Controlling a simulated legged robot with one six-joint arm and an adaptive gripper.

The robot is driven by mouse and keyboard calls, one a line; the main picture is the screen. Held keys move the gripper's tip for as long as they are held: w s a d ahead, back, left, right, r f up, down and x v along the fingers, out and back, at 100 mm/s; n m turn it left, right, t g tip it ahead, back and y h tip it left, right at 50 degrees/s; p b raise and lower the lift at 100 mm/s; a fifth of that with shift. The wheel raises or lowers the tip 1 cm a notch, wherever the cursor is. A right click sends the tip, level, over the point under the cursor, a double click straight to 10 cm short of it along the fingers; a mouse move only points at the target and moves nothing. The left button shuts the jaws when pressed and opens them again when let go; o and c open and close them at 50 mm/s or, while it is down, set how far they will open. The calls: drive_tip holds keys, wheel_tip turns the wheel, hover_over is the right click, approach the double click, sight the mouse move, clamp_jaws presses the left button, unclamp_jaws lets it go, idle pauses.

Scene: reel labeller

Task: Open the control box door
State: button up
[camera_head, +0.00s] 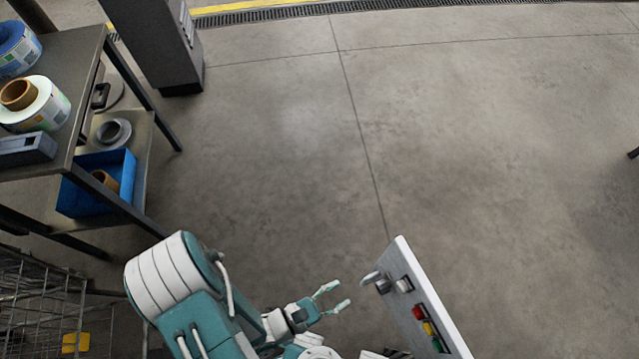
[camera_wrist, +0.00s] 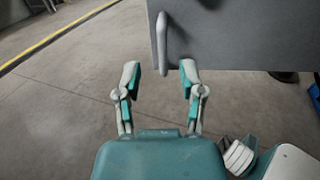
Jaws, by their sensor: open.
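The control box door (camera_head: 425,296) is a light grey panel at the lower right of the head view, with a red, a yellow and a green button. Its pale handle (camera_head: 371,278) sticks out near the far end. In the wrist view the door (camera_wrist: 235,35) fills the upper right, with the upright handle (camera_wrist: 162,40) near its left edge. My gripper (camera_head: 335,297) is open and empty, left of the handle and apart from it. In the wrist view the handle lies just beyond my fingertips (camera_wrist: 159,72), roughly midway between them. I cannot tell whether the door is ajar.
A table (camera_head: 66,85) with label reels (camera_head: 45,105) stands at the left, a blue bin (camera_head: 95,200) on its lower shelf. A wire cage (camera_head: 35,305) is at the lower left. A dark grey post (camera_head: 155,45) stands behind. The middle floor is clear.

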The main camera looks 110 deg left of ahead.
drive_tip(key=v, duration=0.4)
drive_tip(key=shift+s+d, duration=0.15)
drive_tip(key=shift+s, duration=0.1)
